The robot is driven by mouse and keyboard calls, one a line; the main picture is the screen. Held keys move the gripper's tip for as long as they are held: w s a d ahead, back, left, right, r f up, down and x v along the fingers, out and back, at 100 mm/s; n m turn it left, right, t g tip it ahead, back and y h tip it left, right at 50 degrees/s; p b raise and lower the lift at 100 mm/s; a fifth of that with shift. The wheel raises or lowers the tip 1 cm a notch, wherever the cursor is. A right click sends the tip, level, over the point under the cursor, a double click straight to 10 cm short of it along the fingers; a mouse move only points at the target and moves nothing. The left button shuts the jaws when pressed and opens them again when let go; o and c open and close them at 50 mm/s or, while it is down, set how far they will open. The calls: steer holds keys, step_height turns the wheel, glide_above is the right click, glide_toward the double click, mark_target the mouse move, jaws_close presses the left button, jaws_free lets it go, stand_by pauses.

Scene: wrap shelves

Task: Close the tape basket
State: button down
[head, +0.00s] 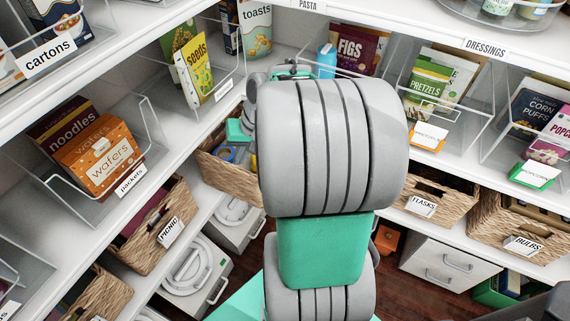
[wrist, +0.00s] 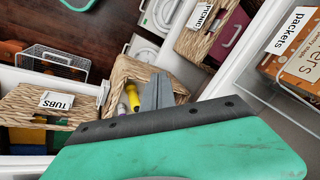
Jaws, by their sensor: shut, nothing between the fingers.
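A wicker basket (head: 228,180) at the inner corner of the lower shelf holds a blue tape roll (head: 227,154) and some yellow items; I take it as the tape basket. It juts out past the shelf edge, and its right part is hidden behind my arm in the head view. In the wrist view the basket (wrist: 122,68) shows yellow items (wrist: 133,97) inside. My gripper (wrist: 158,78) is shut and empty, with its fingertips at the basket's opening. Whether they touch the basket I cannot tell. No label on this basket shows.
Shelves with a packets bin (head: 125,188) overhang nearby. Dark wooden floor (wrist: 80,30) lies open in front.

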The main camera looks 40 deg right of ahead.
steer(key=s+d+f+m+t+b, duration=0.1)
steer(key=s+d+f+m+t, duration=0.2)
steer(key=d, duration=0.4)
steer(key=s+d+f+m+y+b, duration=0.1)
steer(key=s+d+f+m, duration=0.15)
steer(key=d+f, duration=0.35)
steer(key=s+d+f+m+t+b, duration=0.2)
steer(key=d+f+m, duration=0.1)
steer(key=d, duration=0.5)
steer(key=w+a+f, duration=0.3)
steer(key=w+f, duration=0.3)
steer(key=w, duration=0.4)
steer(key=shift+a, duration=0.2)
steer(key=shift+w, duration=0.15)
